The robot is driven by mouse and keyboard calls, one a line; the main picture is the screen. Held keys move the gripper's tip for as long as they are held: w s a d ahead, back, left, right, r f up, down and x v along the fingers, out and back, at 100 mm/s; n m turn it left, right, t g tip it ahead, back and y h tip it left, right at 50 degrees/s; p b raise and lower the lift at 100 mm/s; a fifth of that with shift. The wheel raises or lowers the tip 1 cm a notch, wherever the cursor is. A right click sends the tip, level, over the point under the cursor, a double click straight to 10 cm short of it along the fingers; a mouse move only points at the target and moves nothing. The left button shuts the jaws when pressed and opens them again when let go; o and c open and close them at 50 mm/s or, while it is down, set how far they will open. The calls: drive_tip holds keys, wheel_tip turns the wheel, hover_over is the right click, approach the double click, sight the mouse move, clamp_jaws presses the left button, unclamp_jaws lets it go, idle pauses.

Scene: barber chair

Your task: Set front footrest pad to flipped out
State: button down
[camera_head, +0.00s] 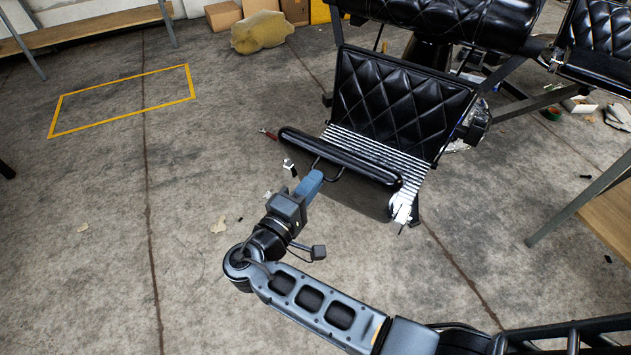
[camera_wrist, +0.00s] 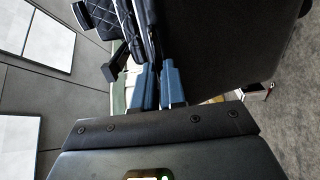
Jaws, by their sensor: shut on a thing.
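The black barber chair has a quilted leg rest (camera_head: 395,105) with a ribbed metal strip (camera_head: 378,150) along its lower end. The front footrest pad (camera_head: 340,157) is a long black padded piece at that end, with a dark flat face below it and a thin black loop at its near side. My gripper (camera_head: 314,182) reaches this loop from the front left, with blue fingers. In the wrist view my fingers (camera_wrist: 158,86) are close together around a thin dark part of the footrest pad. The exact grip point is partly hidden. A large dark panel (camera_wrist: 225,50) fills the right side there.
The chair seat (camera_head: 440,15) and its base are behind the leg rest. A wooden-topped bench (camera_head: 610,215) stands at the right. A yellow cloth-like lump (camera_head: 262,32) and boxes (camera_head: 222,15) lie at the back. The concrete floor at left is mostly clear.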

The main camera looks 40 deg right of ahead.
drive_tip(key=shift+s+a+f+b, duration=0.2)
drive_tip(key=shift+a+f+b, duration=0.15)
drive_tip(key=shift+f, duration=0.35)
drive_tip(key=shift+f, duration=0.15)
drive_tip(key=c, duration=1.2)
unclamp_jaws()
drive_tip(key=shift+a, duration=0.1)
drive_tip(key=shift+r, duration=0.2)
drive_tip(key=v, duration=0.7)
drive_tip(key=shift+a, duration=0.4)
drive_tip(key=shift+s+f, duration=0.1)
